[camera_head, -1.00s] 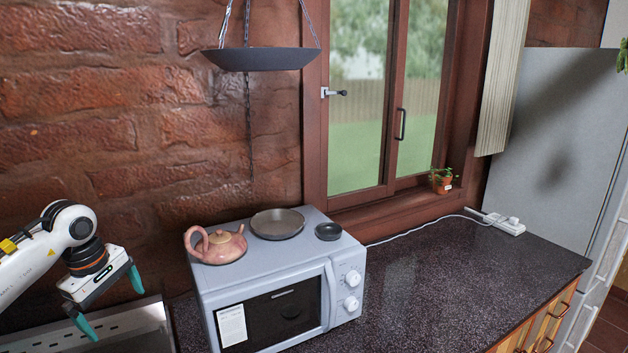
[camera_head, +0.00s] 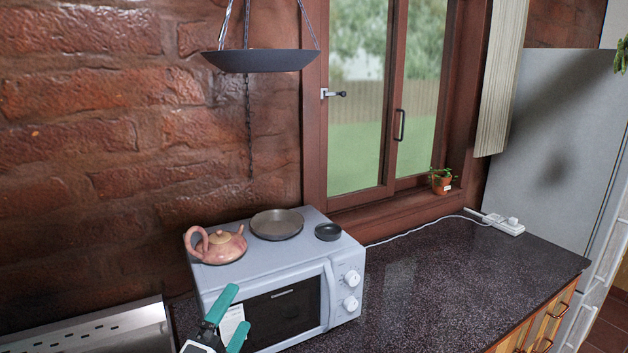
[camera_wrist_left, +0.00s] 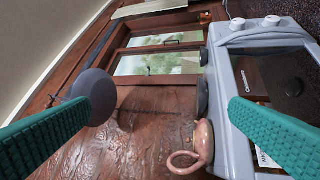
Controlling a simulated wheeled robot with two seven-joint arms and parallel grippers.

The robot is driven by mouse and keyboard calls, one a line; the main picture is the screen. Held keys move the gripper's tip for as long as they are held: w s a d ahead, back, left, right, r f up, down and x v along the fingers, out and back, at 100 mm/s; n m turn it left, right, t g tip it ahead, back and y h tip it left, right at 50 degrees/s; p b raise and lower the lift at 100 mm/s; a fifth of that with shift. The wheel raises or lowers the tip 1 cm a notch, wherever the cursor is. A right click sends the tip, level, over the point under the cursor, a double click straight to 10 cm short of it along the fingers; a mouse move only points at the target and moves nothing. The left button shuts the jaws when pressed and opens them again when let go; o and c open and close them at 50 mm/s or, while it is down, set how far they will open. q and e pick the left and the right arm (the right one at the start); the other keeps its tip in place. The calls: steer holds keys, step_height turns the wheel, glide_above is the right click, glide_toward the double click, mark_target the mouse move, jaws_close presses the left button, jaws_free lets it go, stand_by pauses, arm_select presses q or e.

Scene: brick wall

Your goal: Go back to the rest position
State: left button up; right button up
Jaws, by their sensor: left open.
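My left gripper (camera_head: 229,318) is low in the head view, in front of the left part of the microwave's front. Its two teal fingers are apart with nothing between them. The fingers also show in the left wrist view (camera_wrist_left: 160,125), one at each side, with the brick wall and microwave beyond. The grey microwave (camera_head: 330,249) stands on the dark counter. On its top are a pink teapot (camera_head: 222,247), a shallow brown dish (camera_head: 277,224) and a small dark bowl (camera_head: 328,231). My right gripper is in neither view.
A dark hanging pan (camera_head: 260,60) is on chains above the microwave. A metal rack or hob (camera_head: 105,332) lies at the lower left. The counter (camera_head: 440,270) right of the microwave is mostly clear, with a power strip (camera_head: 497,223) at the back. A potted plant (camera_head: 441,181) stands on the window sill.

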arm_select(q)
steer(key=s+a+f+n+g+y, duration=0.4)
steer(key=s+f+n, duration=0.1)
steer(key=f+n, duration=0.25)
steer(key=s+a+f+n+g+y, duration=0.3)
steer(key=s+f+n, duration=0.1)
steer(key=f+n, duration=0.35)
steer(key=s+f+n+g, duration=0.3)
steer(key=s+f+g, duration=0.2)
steer(key=s, duration=0.4)
steer(key=s+f+n+g, duration=0.2)
steer(key=s+f+g, duration=0.2)
steer(key=s, duration=0.5)
step_height(320, 180, down, 40)
steer(key=s+g+b, duration=0.2)
steer(key=b, duration=1.1)
steer(key=s+a+f+b, duration=0.1)
steer(key=s+f+b, duration=0.3)
steer(key=s+f, duration=0.4)
steer(key=s+a+f+g+b, duration=0.1)
steer(key=s+f+b, duration=0.4)
steer(key=f, duration=1.1)
steer(key=s, duration=0.3)
steer(key=shift+a+h, duration=0.3)
steer(key=shift+a, duration=0.1)
